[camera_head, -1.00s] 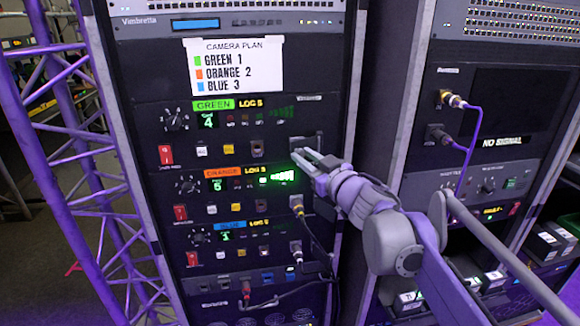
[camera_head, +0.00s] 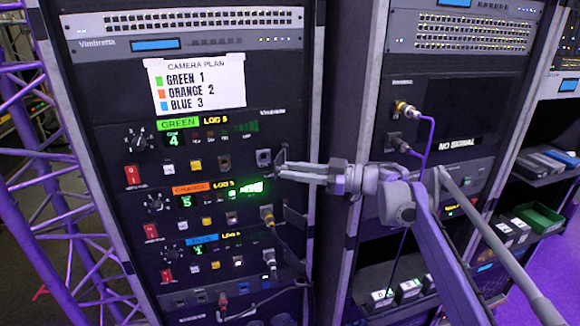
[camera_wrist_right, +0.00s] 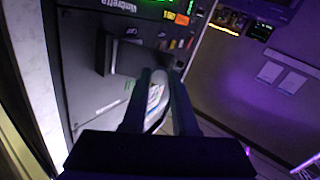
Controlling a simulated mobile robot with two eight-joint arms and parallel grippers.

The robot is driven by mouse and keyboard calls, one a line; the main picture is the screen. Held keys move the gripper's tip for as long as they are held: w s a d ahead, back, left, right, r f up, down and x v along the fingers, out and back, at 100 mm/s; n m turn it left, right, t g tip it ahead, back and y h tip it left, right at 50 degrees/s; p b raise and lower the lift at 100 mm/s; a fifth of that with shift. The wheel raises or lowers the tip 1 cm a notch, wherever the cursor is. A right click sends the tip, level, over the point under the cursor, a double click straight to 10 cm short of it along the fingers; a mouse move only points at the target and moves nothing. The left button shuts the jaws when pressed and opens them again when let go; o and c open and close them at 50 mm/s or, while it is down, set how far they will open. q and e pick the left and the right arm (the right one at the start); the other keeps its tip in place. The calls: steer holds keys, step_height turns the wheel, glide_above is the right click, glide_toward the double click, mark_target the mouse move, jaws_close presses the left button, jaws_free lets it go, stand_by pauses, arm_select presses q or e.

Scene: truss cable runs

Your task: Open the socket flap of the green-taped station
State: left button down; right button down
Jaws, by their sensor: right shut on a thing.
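The green-taped station is the row with the green tape label (camera_head: 179,123) and a lit green "4" on the left rack. My right gripper (camera_head: 279,171) reaches in from the right, just right of and below the socket. Its fingers (camera_wrist_right: 160,75) are shut on the flap's outer edge; the exact contact is partly hidden. My left gripper is in neither view.
A camera plan card (camera_head: 195,83) is above. A second rack with a purple cable (camera_head: 430,140) stands right.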

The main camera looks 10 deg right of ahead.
steer(key=shift+d+g, duration=0.15)
steer(key=shift+g, duration=0.35)
steer(key=shift+r, duration=0.1)
steer(key=c, duration=0.7)
jaws_free()
step_height(320, 180, up, 10)
steer(key=shift+f+p, duration=0.1)
steer(key=shift+p, duration=0.7)
steer(key=shift+c, duration=0.3)
